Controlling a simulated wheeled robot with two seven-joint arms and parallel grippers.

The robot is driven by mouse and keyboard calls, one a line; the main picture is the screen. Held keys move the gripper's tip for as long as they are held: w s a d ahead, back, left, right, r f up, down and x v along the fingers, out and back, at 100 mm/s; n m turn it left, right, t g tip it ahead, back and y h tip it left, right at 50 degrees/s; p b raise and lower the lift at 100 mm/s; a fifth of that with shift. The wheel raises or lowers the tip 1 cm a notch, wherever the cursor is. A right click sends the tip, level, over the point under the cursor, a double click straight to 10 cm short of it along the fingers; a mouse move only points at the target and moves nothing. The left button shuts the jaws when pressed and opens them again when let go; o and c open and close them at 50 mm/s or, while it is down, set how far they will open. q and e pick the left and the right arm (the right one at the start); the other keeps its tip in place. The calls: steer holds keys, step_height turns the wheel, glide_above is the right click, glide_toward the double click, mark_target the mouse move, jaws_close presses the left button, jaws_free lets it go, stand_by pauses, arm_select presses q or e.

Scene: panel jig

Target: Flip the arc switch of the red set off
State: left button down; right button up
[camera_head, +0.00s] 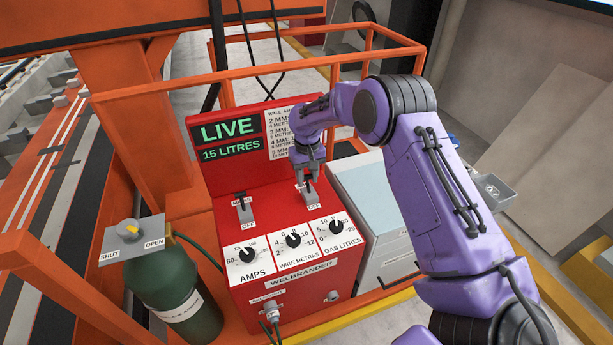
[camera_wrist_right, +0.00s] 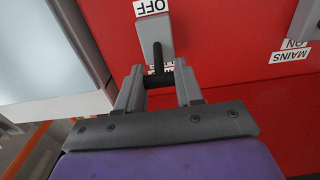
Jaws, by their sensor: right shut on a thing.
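The red set (camera_head: 215,176) stands in the middle of the head view, its screen (camera_head: 229,138) reading LIVE and 15 LITRES. Its right-hand switch is on a grey plate (camera_wrist_right: 152,36). An OFF label (camera_wrist_right: 151,7) is at one end; the label at the other end is mostly hidden. The black lever (camera_wrist_right: 157,54) points away from OFF in the right wrist view. My right gripper (camera_head: 307,178) is shut on the lever's black crossbar, also clear in the right wrist view (camera_wrist_right: 160,80). The mains switch (camera_head: 242,206) is left of it. My left gripper is out of view.
Several black knobs, including the amps knob (camera_head: 247,255), sit below the switches. A green gas bottle (camera_head: 176,285) with a shut/open valve stands left. A pale box (camera_head: 372,195) stands close on the right. Orange rails (camera_head: 345,48) surround the set.

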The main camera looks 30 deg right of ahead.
mark_target(309, 187)
steer(key=shift+s+t, duration=0.15)
steer(key=shift+t, duration=0.15)
steer(key=shift+s+a+t+h+b, duration=0.15)
steer(key=shift+s+t+h+b, duration=0.25)
steer(key=shift+t, duration=0.4)
steer(key=shift+s+a+f+t+b, duration=0.15)
steer(key=shift+s+t+b, duration=0.65)
steer(key=shift+t, duration=0.4)
steer(key=t+b, duration=0.1)
steer(key=b, duration=0.1)
steer(key=s+t+h+b, duration=0.1)
steer(key=t, duration=0.1)
steer(key=s+t+b, duration=0.1)
steer(key=b, duration=0.1)
steer(key=shift+a+f+b, duration=0.25)
steer(key=shift+b, duration=0.1)
steer(key=shift+s+r+t+h+b, duration=0.1)
steer(key=shift+s+t+h+b, duration=0.25)
steer(key=shift+t+b, duration=0.4)
steer(key=shift+w+a, duration=0.1)
steer(key=o, duration=1)
steer(key=shift+w, duration=0.1)
steer(key=shift+o, duration=0.2)
